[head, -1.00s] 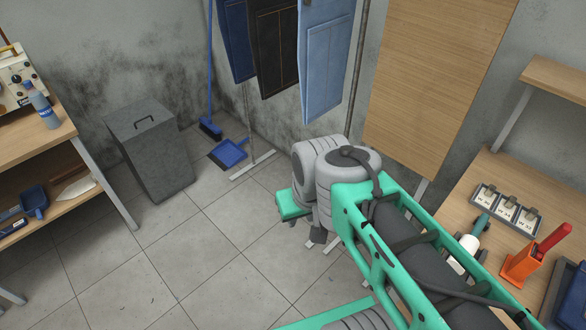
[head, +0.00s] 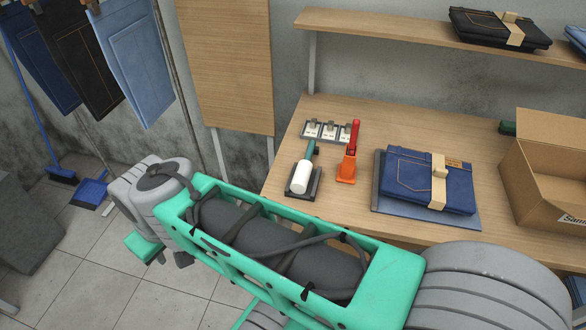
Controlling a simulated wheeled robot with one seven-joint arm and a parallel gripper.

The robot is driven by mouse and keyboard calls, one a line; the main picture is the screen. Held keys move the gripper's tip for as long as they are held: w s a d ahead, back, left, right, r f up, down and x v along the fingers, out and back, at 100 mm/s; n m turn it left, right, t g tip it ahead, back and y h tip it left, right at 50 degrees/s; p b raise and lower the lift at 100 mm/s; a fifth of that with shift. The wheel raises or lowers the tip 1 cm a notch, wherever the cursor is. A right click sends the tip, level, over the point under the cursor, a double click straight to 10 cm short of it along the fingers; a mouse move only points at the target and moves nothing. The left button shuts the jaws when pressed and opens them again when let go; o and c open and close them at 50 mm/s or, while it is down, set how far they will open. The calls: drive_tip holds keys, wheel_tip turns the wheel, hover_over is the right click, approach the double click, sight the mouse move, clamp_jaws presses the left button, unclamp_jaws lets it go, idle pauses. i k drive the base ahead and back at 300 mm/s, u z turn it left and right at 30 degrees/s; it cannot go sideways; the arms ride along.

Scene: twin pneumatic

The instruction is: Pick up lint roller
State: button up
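The lint roller (head: 303,171) lies on the wooden table, with a white roll toward the front and a teal handle toward the back. It rests on a dark grey holder (head: 317,184). My arm crosses the foreground in front of the table. The arm's far end is at the left, over the floor and apart from the lint roller. My gripper's fingers are hidden, so I cannot see whether it is open or shut.
An orange-red tool (head: 350,157) stands right of the roller, with numbered tags (head: 327,131) behind. Folded jeans (head: 432,182) lie on a grey-blue board (head: 385,204). A cardboard box (head: 545,190) stands at the right. A shelf (head: 400,33) overhangs the back of the table (head: 290,208).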

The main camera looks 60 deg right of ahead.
sight(302, 178)
drive_tip(key=u, duration=0.2)
drive_tip(key=i, duration=0.45)
drive_tip(key=z, duration=3.55)
drive_tip(key=k, duration=1.2)
drive_tip(key=u, duration=1.5)
drive_tip(key=i, duration=0.5)
drive_tip(key=u, duration=0.05)
